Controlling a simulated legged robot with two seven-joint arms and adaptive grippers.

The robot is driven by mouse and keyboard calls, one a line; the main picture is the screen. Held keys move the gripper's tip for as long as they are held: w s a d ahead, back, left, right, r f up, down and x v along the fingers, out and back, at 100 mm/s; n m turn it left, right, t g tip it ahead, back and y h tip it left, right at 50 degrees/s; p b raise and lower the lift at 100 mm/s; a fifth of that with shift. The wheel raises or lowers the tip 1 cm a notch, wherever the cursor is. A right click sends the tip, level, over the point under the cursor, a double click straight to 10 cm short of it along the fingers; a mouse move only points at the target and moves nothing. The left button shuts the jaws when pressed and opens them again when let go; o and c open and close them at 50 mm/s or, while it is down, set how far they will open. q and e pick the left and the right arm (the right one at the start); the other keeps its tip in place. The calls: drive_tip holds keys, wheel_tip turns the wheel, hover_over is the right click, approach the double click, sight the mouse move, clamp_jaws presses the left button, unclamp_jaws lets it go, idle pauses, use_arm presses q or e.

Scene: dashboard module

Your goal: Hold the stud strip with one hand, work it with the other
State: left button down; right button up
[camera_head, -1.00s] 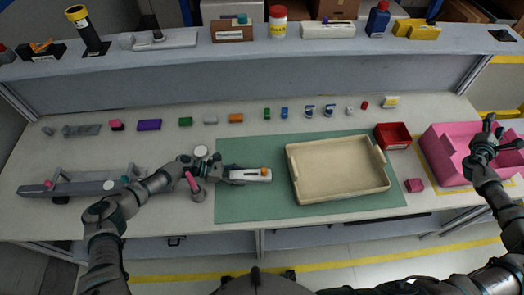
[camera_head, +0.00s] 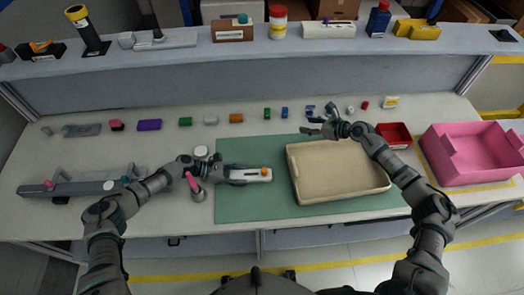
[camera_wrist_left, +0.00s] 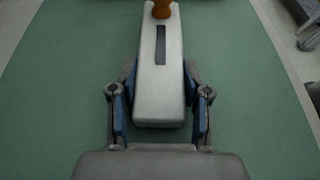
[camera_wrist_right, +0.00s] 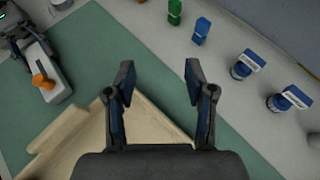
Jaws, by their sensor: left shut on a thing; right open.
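The stud strip (camera_head: 252,174) looks like a pale bar with a dark slot and an orange stud (camera_head: 264,171) at one end. It lies over the left part of the green mat (camera_head: 240,205). My left gripper (camera_head: 236,175) is shut on its near end; in the left wrist view the strip (camera_wrist_left: 158,100) runs between the fingers, with the orange stud (camera_wrist_left: 161,9) at the far end. My right gripper (camera_head: 309,123) is open and empty above the back edge of the beige tray. Its spread fingers (camera_wrist_right: 158,75) show in the right wrist view.
The beige tray (camera_head: 297,185) is empty on the mat. Behind it is a row of small parts, including a green block (camera_wrist_right: 174,12), a blue block (camera_wrist_right: 201,30) and two blue labelled pieces (camera_wrist_right: 243,65). A red bin (camera_head: 394,130) and pink bin (camera_head: 470,152) stand right.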

use_arm(q)
drive_tip(key=shift+f, duration=0.1)
use_arm(e)
drive_tip(key=s+a+n+g+h, duration=0.1)
drive_tip(key=s+a+n+g, duration=0.3)
drive_tip(key=a, duration=0.4)
drive_tip(key=s+a+n+g+h, duration=0.1)
drive_tip(key=s+a+n+g, duration=0.2)
drive_tip(key=a+n, duration=0.35)
use_arm(q)
drive_tip(key=shift+a, duration=0.15)
use_arm(e)
wheel_tip(320, 180, up, 4)
drive_tip(key=n+g+h, duration=0.1)
drive_tip(key=n+h, duration=0.5)
drive_tip(key=h, duration=0.1)
hover_over(264, 172)
drive_tip(key=w+a, duration=0.1)
use_arm(q)
drive_tip(key=shift+s, duration=0.1)
use_arm(e)
drive_tip(key=shift+n, duration=0.25)
wheel_tip(264, 172, down, 12)
drive_tip(key=shift+d+f, duration=0.1)
clamp_jaws()
use_arm(q)
drive_tip(key=shift+s+d, duration=0.1)
drive_tip(key=shift+d, duration=0.1)
